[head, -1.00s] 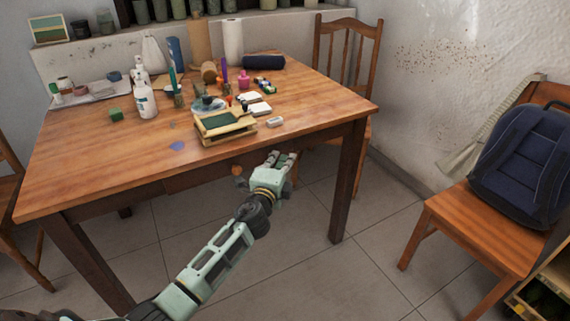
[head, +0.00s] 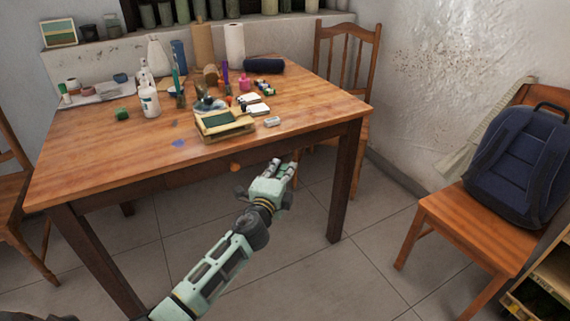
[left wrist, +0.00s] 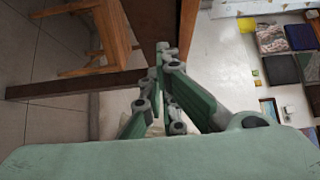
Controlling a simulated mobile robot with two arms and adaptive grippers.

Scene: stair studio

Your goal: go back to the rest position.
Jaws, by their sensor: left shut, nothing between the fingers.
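My left gripper (head: 285,172) is shut and empty in the head view, in front of the wooden table's (head: 90,160) front edge and lower than its top. My right gripper is in neither view.
The table holds a wooden box with a green top (head: 222,122), a white bottle (head: 149,100), a dark blue roll (head: 263,65) and several small items. A chair (head: 345,60) stands behind it. Another chair (head: 470,235) at right carries a blue backpack (head: 520,165). Tiled floor between is clear.

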